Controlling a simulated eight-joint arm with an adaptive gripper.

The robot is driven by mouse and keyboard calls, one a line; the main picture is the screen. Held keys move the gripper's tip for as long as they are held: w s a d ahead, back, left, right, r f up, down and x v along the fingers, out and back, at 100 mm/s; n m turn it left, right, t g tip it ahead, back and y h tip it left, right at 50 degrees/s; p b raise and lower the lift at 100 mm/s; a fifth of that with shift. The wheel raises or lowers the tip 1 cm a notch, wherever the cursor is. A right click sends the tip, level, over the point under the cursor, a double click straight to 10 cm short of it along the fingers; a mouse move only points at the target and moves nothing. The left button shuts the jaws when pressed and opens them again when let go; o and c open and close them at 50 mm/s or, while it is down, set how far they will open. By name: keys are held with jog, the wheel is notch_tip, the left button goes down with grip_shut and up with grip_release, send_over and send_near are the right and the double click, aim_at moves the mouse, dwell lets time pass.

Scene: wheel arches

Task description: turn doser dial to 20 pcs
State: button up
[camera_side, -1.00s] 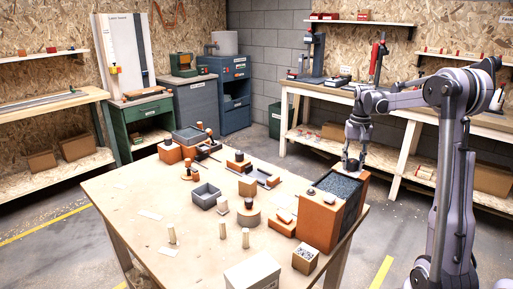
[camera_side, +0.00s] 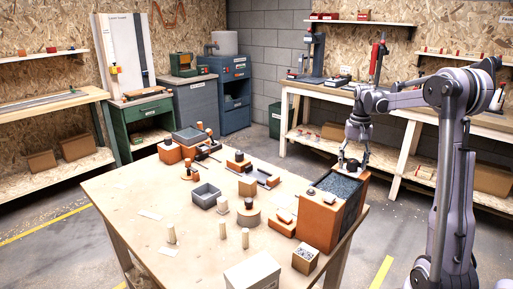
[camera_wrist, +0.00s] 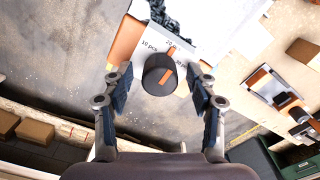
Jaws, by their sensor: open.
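The doser (camera_side: 318,217) is an orange box with a dark-filled open top, at the right end of the table. In the wrist view the dial (camera_wrist: 159,75) is a round black knob with an orange bar slanting to the upper right. Printed labels, one reading 10 pcs and another apparently 20 pcs, lie above it, with an orange mark nearby. I cannot tell exactly which label the bar indicates. My gripper (camera_wrist: 160,88) is open, its fingers on either side of the dial, with visible gaps.
The table (camera_side: 200,262) holds several small blocks, a grey open bin (camera_side: 205,195) and a white box (camera_side: 252,272) near the front edge. A small box of parts (camera_side: 306,258) stands close to the doser. Floor shows beyond the doser.

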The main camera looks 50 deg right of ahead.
aim_at(353, 160)
notch_tip(353, 160, up, 12)
dwell(0.6)
jog(key=shift+f, duration=0.1)
